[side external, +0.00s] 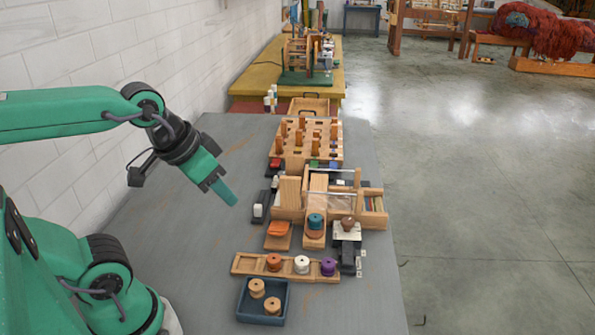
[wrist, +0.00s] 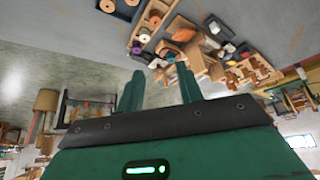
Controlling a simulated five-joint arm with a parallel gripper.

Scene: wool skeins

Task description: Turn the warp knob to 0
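A brown knob (side external: 347,224) sits on a white plate on a dark block at the right end of the wooden row; I take it for the warp knob. My gripper (side external: 230,198) hangs tilted in the air, left of the wooden fixtures and well apart from the knob. In the wrist view my gripper (wrist: 160,70) has its two green fingers apart with nothing held between them.
A wooden strip (side external: 244,264) holds several coloured spools. A blue tray (side external: 245,311) holds two tan spools. A peg rack (side external: 310,155) and a wooden frame (side external: 290,207) stand behind. The grey table (side external: 190,255) is bare on the left.

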